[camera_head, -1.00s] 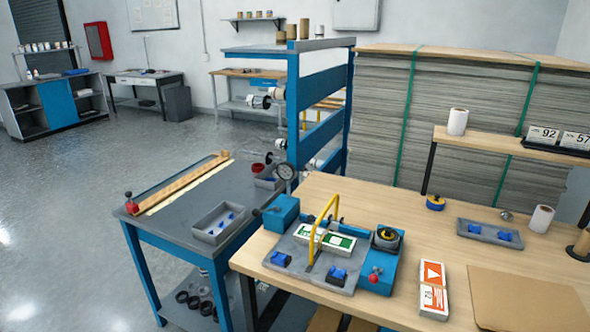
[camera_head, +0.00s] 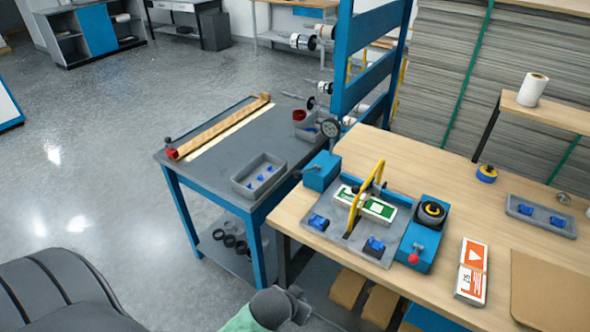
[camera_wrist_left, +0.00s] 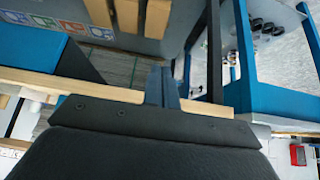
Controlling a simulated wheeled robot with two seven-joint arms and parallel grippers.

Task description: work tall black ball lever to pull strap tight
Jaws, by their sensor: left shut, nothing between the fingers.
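A blue and grey fixture (camera_head: 335,228) stands on the wooden bench with a yellow arch over a green and white pack (camera_head: 366,207). A small dark-knobbed lever (camera_head: 298,174) projects from the left blue block. A red ball knob (camera_head: 413,259) stands at the front right block. I cannot make out the strap clearly. My left gripper shows in the left wrist view (camera_wrist_left: 163,84), shut and empty, by the bench edge. In the head view, its arm is low at the bottom, away from the fixture. My right gripper is out of view.
A dark side table (camera_head: 215,160) holds a grey tray (camera_head: 247,189) and a long wooden strip (camera_head: 225,125). An orange and white box (camera_head: 472,272) and brown board (camera_head: 550,290) lie right of the fixture. The bench front edge lies between my arm and the fixture.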

